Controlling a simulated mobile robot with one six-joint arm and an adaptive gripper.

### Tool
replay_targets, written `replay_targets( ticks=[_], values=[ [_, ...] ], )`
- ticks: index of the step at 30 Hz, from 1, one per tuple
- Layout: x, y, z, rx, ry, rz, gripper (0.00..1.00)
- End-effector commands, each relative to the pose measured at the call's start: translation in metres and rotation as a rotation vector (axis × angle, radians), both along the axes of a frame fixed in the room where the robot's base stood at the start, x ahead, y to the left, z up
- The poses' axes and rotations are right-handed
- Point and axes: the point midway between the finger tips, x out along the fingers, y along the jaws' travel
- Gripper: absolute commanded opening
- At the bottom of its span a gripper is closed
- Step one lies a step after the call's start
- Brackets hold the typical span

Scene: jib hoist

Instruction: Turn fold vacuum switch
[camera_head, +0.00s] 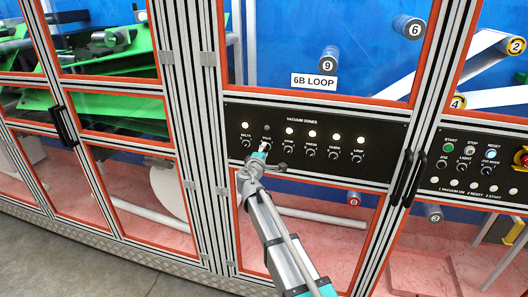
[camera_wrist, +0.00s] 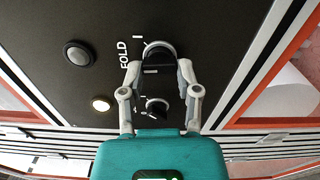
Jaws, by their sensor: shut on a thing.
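The fold vacuum switch is a round black knob with a pale rim (camera_wrist: 160,52), beside the printed word FOLD in the wrist view. My gripper (camera_wrist: 160,70) has its two fingers on either side of this knob and is shut on it. The knob's handle is partly hidden between the fingers, so its exact angle is unclear. The fold lamp (camera_wrist: 78,53) is dark. In the head view my gripper (camera_head: 264,149) reaches the black vacuum zones panel (camera_head: 375,120) at the second switch from the left and covers most of it. The fold lamp (camera_head: 267,127) looks unlit there too.
A neighbouring knob (camera_wrist: 157,107) sits close by, with its lit lamp (camera_wrist: 100,103). The other zone lamps on the panel are lit. Black door handles (camera_head: 408,178) stand out to the right. A button panel (camera_head: 475,165) is farther right.

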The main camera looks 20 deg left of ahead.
Motion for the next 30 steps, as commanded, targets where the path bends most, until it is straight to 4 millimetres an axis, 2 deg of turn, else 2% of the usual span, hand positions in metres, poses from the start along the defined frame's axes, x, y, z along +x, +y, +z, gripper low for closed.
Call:
replay_targets(
  ticks=[18,30],
  values=[
    [0.0,-0.0003,-0.0016,-0.549,-0.018,0.001,0.0],
    [0.0,-0.0006,-0.002,-0.699,-0.023,0.001,0.0]
  ],
)
